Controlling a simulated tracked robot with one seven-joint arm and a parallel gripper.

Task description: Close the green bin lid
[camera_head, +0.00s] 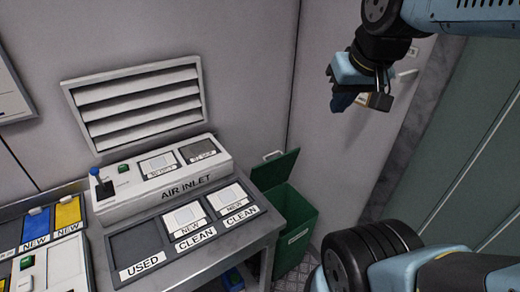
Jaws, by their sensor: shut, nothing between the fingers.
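The green bin (297,240) stands on the floor just right of the table, with a pale label on its front. Its green lid (274,170) is raised and tilted back, with a small handle at its top edge. The dark opening of the bin shows in front of the lid. My gripper (345,98) hangs in the air at the upper right, above and to the right of the bin, clear of the lid. It is shut and holds nothing. Part of the bin's left side is hidden by the table.
The metal table (185,255) carries an AIR INLET panel (165,180) and trays marked USED, NEW and CLEAN. A louvred vent (135,105) is on the grey wall behind. Open air lies between my gripper and the bin.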

